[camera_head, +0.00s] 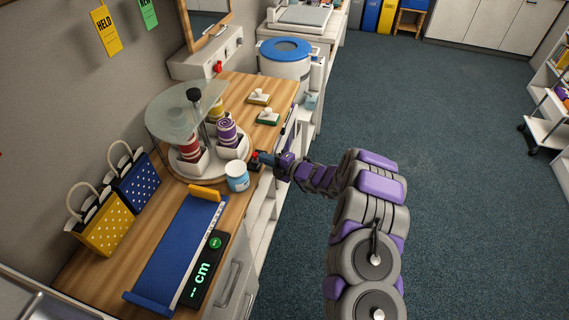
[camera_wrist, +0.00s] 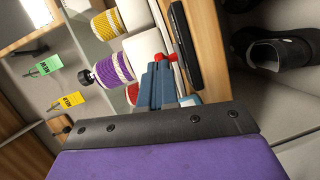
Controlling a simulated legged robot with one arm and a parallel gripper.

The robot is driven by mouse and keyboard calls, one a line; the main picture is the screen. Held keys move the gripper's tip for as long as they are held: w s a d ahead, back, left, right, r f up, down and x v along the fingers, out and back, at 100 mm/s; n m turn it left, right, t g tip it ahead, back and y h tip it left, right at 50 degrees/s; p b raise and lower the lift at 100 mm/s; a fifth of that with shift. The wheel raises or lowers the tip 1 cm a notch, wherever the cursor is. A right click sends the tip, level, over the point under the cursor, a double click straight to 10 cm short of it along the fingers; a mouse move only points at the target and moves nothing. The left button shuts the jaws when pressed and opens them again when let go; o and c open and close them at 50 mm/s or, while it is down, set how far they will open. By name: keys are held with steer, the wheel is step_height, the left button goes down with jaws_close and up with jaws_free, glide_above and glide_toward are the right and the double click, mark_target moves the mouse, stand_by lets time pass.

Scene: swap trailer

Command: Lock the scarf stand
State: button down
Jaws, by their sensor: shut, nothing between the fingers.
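The scarf stand is a round white turntable (camera_head: 180,172) with a clear disc (camera_head: 182,108) and a black knob (camera_head: 194,95) above it. Rolled scarves stand in its white holders, including a purple one (camera_head: 227,132) and a red one (camera_head: 189,147). My gripper (camera_head: 262,158) is at the stand's right side, with its fingers shut and empty. In the wrist view my gripper (camera_wrist: 156,84) has its blue-grey fingertips beside a small red part (camera_wrist: 173,57) and close to a black bar (camera_wrist: 184,48). I cannot tell whether they touch the red part. The lock's state is unclear.
A blue measuring board (camera_head: 176,250) and a black "cm" display (camera_head: 204,270) lie in front. Two dotted bags (camera_head: 101,222) stand at left. The floor (camera_head: 440,140) at right is clear.

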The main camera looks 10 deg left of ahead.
steer(key=p+v, duration=0.2)
steer(key=v, duration=1)
steer(key=s+a+p, duration=0.3)
steer(key=s, duration=0.1)
steer(key=b+x, duration=0.1)
steer(key=x, duration=0.2)
steer(key=w+x, duration=0.1)
steer(key=x, duration=0.3)
steer(key=b+x, duration=0.1)
steer(key=x, duration=0.3)
steer(key=shift+w+d+f+b, duration=0.1)
steer(key=shift+w+d+b, duration=0.15)
steer(key=shift+d+b, duration=0.15)
steer(key=shift+w+f, duration=0.1)
steer(key=shift+w, duration=0.25)
steer(key=shift+w+d, duration=0.3)
steer(key=shift+w, duration=0.15)
steer(key=shift+a, duration=0.1)
